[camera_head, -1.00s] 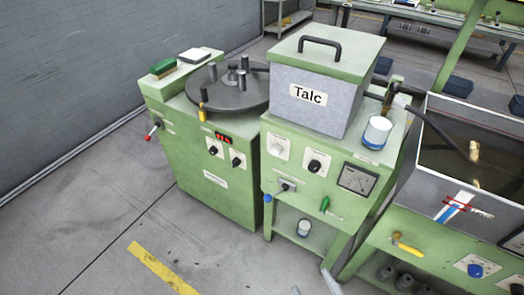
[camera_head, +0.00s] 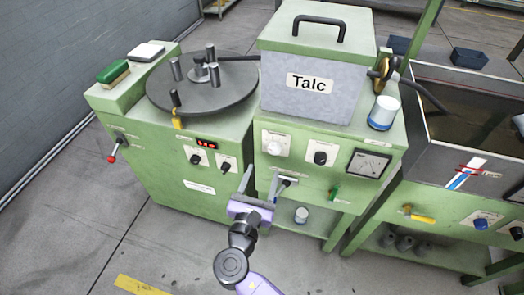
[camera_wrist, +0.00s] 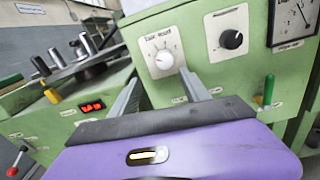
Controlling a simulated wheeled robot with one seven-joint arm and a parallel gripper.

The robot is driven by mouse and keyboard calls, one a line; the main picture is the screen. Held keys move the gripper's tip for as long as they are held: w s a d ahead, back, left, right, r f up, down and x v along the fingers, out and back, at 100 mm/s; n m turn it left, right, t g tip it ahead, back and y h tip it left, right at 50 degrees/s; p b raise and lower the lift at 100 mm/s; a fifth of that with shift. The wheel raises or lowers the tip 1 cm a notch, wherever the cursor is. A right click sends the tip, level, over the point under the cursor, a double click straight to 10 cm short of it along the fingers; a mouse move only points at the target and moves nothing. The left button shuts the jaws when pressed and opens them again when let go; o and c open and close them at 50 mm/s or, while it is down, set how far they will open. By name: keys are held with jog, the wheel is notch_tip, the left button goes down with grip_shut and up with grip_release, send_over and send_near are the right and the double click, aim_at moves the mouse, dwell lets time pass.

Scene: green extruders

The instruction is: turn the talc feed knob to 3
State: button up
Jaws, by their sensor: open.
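The green talc machine carries a grey hopper marked Talc (camera_head: 310,98). On its front panel are a white knob (camera_head: 273,148) on a pale dial plate and a black knob (camera_head: 320,157) to its right. Both show in the wrist view, the white knob (camera_wrist: 164,59) near the middle and the black knob (camera_wrist: 231,39) at upper right. The plate lettering and knob settings are too blurred to read. My gripper (camera_head: 261,176) is open and empty in front of the panel. In the wrist view its fingers (camera_wrist: 158,80) straddle the white knob's line, apparently short of it.
A lever (camera_head: 284,183) and a green handle (camera_head: 335,193) stick out below the knobs. A dial gauge (camera_head: 368,164) is at right. The left machine has a round plate (camera_head: 215,97), a red display (camera_head: 206,143) and black knobs. A water tank (camera_head: 470,130) stands right.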

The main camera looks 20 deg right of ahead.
aim_at(274, 152)
jog(key=shift+n+h, duration=0.3)
jog(key=shift+s+d+x, duration=0.1)
jog(key=shift+d+x, duration=0.05)
jog(key=shift+x, duration=1.15)
jog(key=shift+s+d+x, duration=0.1)
jog(key=shift+d+x, duration=0.05)
jog(key=shift+x, duration=1.15)
jog(key=shift+s+d+x, duration=0.1)
jog(key=shift+d+x, duration=0.05)
jog(key=shift+x, duration=1.2)
jog(key=shift+b, duration=0.3)
grip_shut()
